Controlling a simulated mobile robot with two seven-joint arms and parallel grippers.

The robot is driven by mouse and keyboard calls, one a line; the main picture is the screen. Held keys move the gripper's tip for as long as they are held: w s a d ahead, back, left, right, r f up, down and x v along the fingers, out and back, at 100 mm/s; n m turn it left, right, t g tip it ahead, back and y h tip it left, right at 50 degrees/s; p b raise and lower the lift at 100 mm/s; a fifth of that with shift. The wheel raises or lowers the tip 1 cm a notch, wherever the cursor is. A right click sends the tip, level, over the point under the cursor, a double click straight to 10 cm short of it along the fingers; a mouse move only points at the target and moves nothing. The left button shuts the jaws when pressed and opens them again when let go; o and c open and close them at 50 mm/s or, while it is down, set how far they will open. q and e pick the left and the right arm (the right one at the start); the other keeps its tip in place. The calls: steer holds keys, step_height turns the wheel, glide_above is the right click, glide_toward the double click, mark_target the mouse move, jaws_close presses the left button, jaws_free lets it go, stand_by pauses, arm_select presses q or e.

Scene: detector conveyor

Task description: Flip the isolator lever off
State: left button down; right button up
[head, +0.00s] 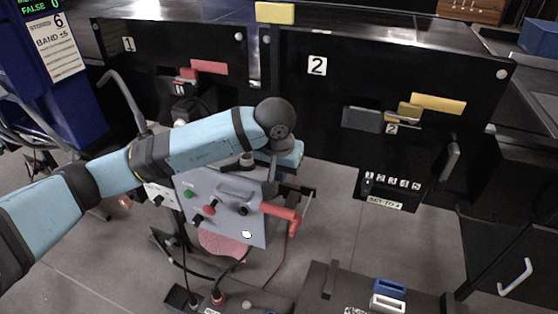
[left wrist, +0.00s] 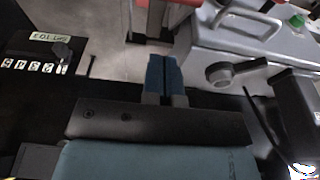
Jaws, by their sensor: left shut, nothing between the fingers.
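The isolator lever (head: 281,211) is a red handle on the right side of a grey control box (head: 225,190), sticking out to the right with a red part hanging at its end. Red metalwork (left wrist: 153,18) shows at the top of the left wrist view, beyond the fingertips. My left gripper (head: 271,187) is just above the lever by the box's right edge, partly hidden by my wrist. In the left wrist view its blue fingers (left wrist: 163,70) are together with nothing between them, apparently apart from the red metalwork. My right gripper is not in view.
The box face carries a bar handle, a green button (head: 189,194) and red and black knobs. Dark panels numbered 1 (head: 128,44) and 2 (head: 317,66) stand behind. A dark unit with blue and white blocks (head: 388,302) is at the front. Cables lie on the grey floor.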

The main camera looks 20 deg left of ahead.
mark_target(284, 209)
arm_select(q)
steer(key=f, duration=0.3)
steer(key=s+f+p, duration=0.1)
steer(key=f, duration=0.2)
steer(key=shift+s+f, duration=0.2)
steer(key=shift+f, duration=0.3)
